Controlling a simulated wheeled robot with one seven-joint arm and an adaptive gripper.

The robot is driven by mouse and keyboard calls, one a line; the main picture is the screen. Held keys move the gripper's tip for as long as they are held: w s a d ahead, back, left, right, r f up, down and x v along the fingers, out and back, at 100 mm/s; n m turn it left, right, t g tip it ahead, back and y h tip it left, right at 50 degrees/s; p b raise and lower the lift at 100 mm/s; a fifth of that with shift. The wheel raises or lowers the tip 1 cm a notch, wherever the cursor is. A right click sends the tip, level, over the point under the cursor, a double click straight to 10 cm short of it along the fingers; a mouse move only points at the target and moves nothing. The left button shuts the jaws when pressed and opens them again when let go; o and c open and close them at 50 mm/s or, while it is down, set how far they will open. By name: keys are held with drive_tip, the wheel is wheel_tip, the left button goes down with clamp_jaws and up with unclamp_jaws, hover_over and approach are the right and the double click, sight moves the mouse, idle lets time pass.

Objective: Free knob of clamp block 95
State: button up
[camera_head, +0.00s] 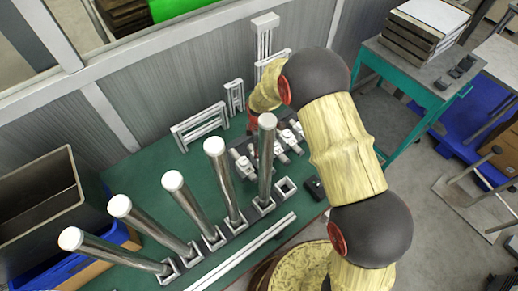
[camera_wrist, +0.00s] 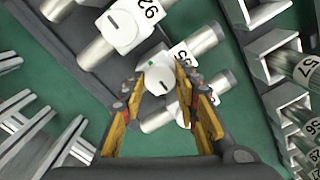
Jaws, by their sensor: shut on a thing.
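Clamp block 95 (camera_wrist: 182,55) is near the middle of the wrist view, its label partly covered by the knob and a finger. Its white round knob (camera_wrist: 159,79) has a dark slot mark and a small green mark beside it. My gripper (camera_wrist: 160,90) has its yellow-and-black fingers on either side of the knob and is shut on it. In the head view, small clamp blocks (camera_head: 282,150) stand on the green table, and block 95 cannot be singled out. My gripper is mostly hidden there behind a post and my arm.
Another clamp block with a white knob (camera_wrist: 122,32) is close at upper left. Numbered rods in grey brackets (camera_wrist: 275,60) stand at right. In the head view, several tall white-capped posts (camera_head: 220,170) lean near the clamps. A dark bin (camera_head: 40,205) is at left.

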idle(0.4)
drive_tip(key=o, duration=1.1)
drive_tip(key=shift+o, duration=0.2)
wheel_tip(320, 180, up, 12)
